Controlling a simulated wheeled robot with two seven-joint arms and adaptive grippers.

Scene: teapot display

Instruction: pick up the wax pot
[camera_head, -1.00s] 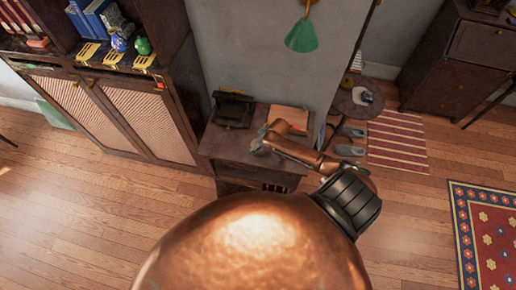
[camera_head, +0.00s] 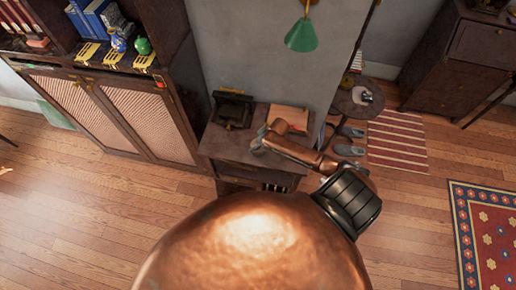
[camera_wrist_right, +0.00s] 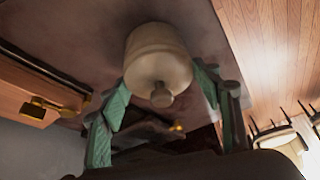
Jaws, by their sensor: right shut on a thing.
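The wax pot, a cream, rounded pot with a small knob (camera_wrist_right: 158,55), is in the middle of the right wrist view. My right gripper (camera_wrist_right: 163,88) has its green-padded fingers on either side of the pot and is shut on it. In the head view my right gripper (camera_head: 262,140) is over the small dark table (camera_head: 228,148), and the arm hides the pot there. I cannot tell whether the pot touches the tabletop. My left gripper is not in view.
A black box-like object (camera_head: 232,108) stands at the table's back left, and a tan flat item (camera_head: 291,117) lies behind the gripper. A tall cabinet (camera_head: 125,105) is at left. A round side table (camera_head: 358,102) stands at right. The wooden floor (camera_head: 80,215) in front is clear.

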